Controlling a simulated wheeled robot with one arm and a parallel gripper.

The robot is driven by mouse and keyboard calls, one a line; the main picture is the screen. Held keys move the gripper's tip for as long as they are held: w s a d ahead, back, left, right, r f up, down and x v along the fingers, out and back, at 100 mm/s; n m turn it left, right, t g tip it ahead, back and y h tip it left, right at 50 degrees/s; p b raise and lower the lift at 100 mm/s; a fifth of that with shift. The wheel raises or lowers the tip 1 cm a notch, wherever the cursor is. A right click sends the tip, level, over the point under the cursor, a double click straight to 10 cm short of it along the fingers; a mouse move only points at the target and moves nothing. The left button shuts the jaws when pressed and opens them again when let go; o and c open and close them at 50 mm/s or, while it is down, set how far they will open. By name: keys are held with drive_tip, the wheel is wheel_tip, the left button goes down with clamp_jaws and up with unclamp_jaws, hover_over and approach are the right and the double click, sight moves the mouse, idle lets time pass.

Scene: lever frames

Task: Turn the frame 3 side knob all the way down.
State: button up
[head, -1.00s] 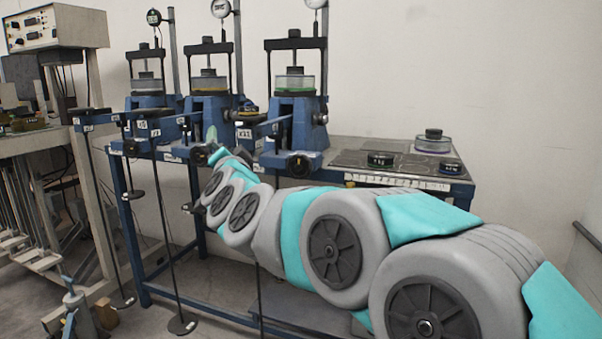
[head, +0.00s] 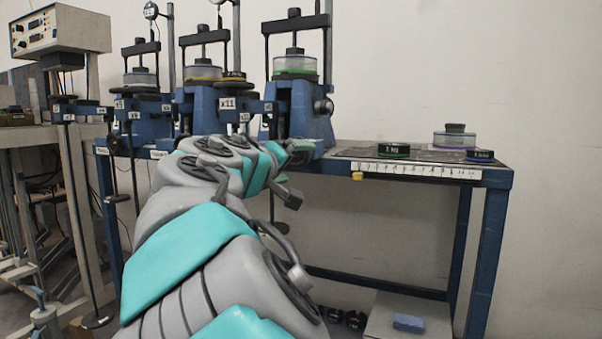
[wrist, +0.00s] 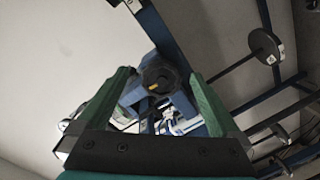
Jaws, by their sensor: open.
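Three blue lever frames stand in a row in the head view. The rightmost frame (head: 298,108), with a green-ringed cell on top, seems to be frame 3; I cannot read a frame number. A dark round side knob (head: 323,106) sticks out from its right side. My gripper (head: 300,150) is at the lower front of this frame, below the knob. In the wrist view my gripper (wrist: 160,80) is open, its green fingers apart. A black knob with a yellow mark (wrist: 158,80) shows between the fingertips; I cannot tell whether they touch it.
The bench top (head: 345,152) right of the frame holds a 1 kg weight (head: 394,150), a clear cell (head: 455,136) and another dark weight (head: 480,155). Lever beams with labels (head: 233,104) reach forward at left. A hanging weight disc (wrist: 265,48) shows in the wrist view. The wall behind is bare.

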sight(294, 153)
drive_tip(key=shift+n+t, duration=0.4)
drive_tip(key=shift+t, duration=0.2)
drive_tip(key=w, duration=0.2)
drive_tip(key=w+p, duration=0.1)
drive_tip(key=w, duration=0.2)
drive_tip(key=w+r, duration=0.1)
drive_tip(key=w, duration=0.2)
drive_tip(key=shift+w+a+p, duration=0.15)
drive_tip(key=shift+w+p, duration=0.05)
drive_tip(key=shift+p, duration=0.2)
drive_tip(key=shift+w, duration=0.15)
drive_tip(key=shift+c, duration=0.4)
clamp_jaws()
